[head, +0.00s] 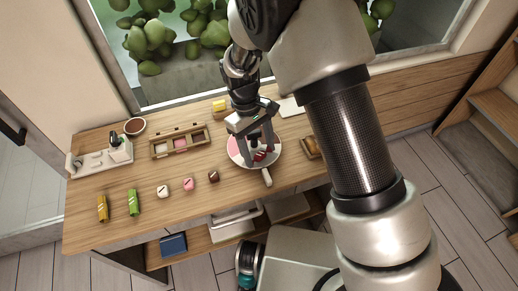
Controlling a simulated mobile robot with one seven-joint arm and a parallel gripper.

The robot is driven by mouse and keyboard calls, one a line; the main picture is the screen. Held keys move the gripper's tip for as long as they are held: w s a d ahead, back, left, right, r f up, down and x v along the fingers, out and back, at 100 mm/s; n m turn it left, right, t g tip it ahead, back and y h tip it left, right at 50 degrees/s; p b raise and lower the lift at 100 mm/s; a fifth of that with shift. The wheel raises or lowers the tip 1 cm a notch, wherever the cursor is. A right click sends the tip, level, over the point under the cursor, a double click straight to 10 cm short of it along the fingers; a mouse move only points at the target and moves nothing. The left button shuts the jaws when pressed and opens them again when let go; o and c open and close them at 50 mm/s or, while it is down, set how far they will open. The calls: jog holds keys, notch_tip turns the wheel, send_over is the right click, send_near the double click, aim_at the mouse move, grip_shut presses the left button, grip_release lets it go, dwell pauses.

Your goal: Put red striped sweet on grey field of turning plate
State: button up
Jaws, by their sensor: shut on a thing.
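The turning plate (236,158) is a round disc under my gripper, with pale and pink areas showing. Its grey field cannot be told apart clearly at this size. A light handle (267,177) sticks out at its front. My gripper (262,152) points down over the plate and is shut on the red striped sweet (260,156), a small red thing between the fingertips. The fingers hide part of the sweet and of the plate. I cannot tell whether the sweet touches the plate.
A wooden divided box (165,147) stands left of the plate. White, pink and brown small pieces (188,184) lie in front. Yellow and green packets (133,202) lie farther left. A white tray (90,164), a brown bowl (134,126) and a yellow block (219,105) stand farther back.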

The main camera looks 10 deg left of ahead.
jog(key=shift+f, duration=0.2)
jog(key=o, duration=1.1)
jog(key=shift+r, duration=0.1)
